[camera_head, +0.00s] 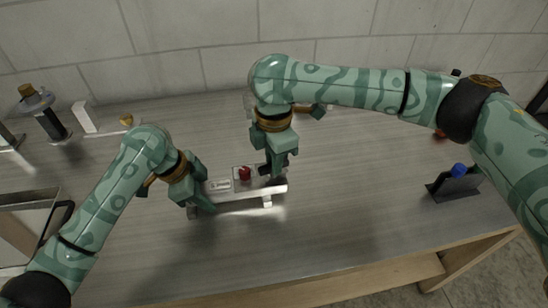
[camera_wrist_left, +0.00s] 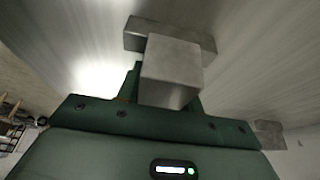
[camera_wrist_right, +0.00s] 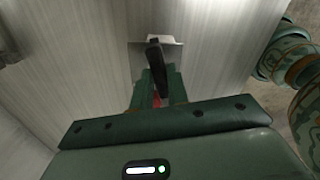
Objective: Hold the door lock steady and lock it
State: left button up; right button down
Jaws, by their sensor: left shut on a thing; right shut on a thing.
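The door lock (camera_head: 240,190) is a pale metal bar with a light plate and a red knob (camera_head: 244,173), lying across the middle of the table. My left gripper (camera_head: 199,197) is shut on the lock's left end. In the left wrist view, a grey metal block (camera_wrist_left: 172,70) of it sits between the fingers. My right gripper (camera_head: 271,170) points down at the lock's right part. In the right wrist view, it is shut on a black lever (camera_wrist_right: 157,62) in front of a small metal plate (camera_wrist_right: 172,55). My fingers hide the lever's base.
A black stand with a blue knob (camera_head: 459,170) is on the right. At the back left are a dark stand with a round metal top (camera_head: 36,101) and a white piece with a gold knob (camera_head: 127,119). The table's front edge is close. Bare table lies right of the lock.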

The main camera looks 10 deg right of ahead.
pick_arm(q)
jog(key=shift+s+d, duration=0.1)
pick_arm(e)
jog(key=shift+a+m, duration=0.1)
jog(key=shift+m, duration=1.4)
jog(key=shift+r, duration=0.1)
jog(key=c, duration=1.4)
grip_release()
jog(key=shift+o, duration=0.2)
notch_tip(320, 180, up, 12)
